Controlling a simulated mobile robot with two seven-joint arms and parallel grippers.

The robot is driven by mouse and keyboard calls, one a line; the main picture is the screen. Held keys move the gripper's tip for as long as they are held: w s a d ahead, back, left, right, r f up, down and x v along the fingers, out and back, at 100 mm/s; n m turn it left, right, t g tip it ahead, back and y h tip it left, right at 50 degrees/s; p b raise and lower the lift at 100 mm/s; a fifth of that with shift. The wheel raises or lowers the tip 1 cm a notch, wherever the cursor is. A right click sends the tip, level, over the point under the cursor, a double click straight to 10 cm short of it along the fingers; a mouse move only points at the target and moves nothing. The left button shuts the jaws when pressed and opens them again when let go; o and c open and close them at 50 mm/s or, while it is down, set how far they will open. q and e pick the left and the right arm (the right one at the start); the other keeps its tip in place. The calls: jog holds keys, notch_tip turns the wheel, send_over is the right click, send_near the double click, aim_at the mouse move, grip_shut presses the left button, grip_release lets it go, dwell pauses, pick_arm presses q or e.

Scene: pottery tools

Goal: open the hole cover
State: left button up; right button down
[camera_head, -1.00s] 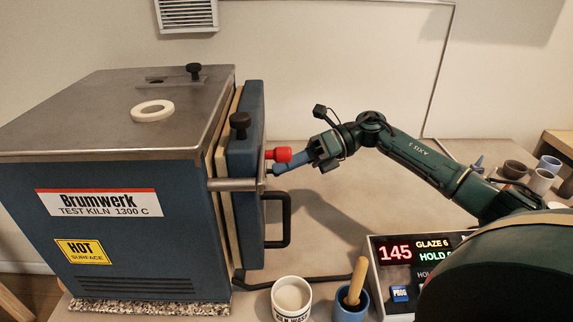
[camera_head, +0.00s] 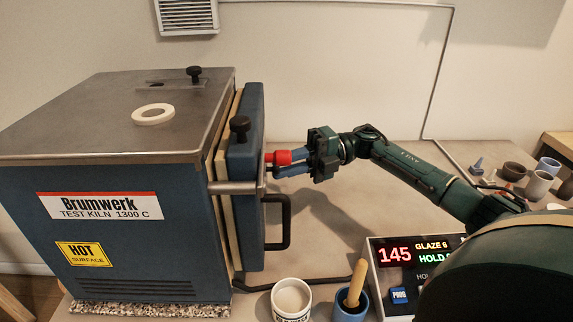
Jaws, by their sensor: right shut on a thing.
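The blue kiln has a thick front door (camera_head: 248,205), and a red knob (camera_head: 280,157) sticks out from its face to the right. My right gripper (camera_head: 290,163) reaches in from the right, its blue fingers at the red knob and shut on it. The hole the knob may belong to is hidden, as the door face is seen nearly edge-on. A black knob (camera_head: 240,124) stands on the door's upper part. Another black knob (camera_head: 193,74) stands by a slotted plate on the kiln top (camera_head: 95,110). My left gripper is not in view.
A black door handle (camera_head: 283,222) juts out below my right gripper. A white ring (camera_head: 153,114) lies on the kiln top. A white cup (camera_head: 291,298), a blue pot with a wooden-handled tool (camera_head: 349,309) and a controller (camera_head: 392,277) stand in front.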

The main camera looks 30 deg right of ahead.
dwell(0.3)
jog(key=c, duration=1.3)
grip_release()
jog(key=shift+d, duration=0.1)
pick_arm(q)
jog(key=b, duration=0.2)
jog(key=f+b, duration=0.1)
jog(key=b, duration=0.1)
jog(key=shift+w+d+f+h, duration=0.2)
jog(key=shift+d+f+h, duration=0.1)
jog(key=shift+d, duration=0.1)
pick_arm(e)
jog(key=d, duration=0.4)
jog(key=s+d, duration=0.1)
jog(key=d, duration=0.3)
jog(key=s+d, duration=0.1)
jog(key=d, duration=0.3)
jog(key=shift+d+r, duration=0.25)
jog(key=shift+d, duration=0.15)
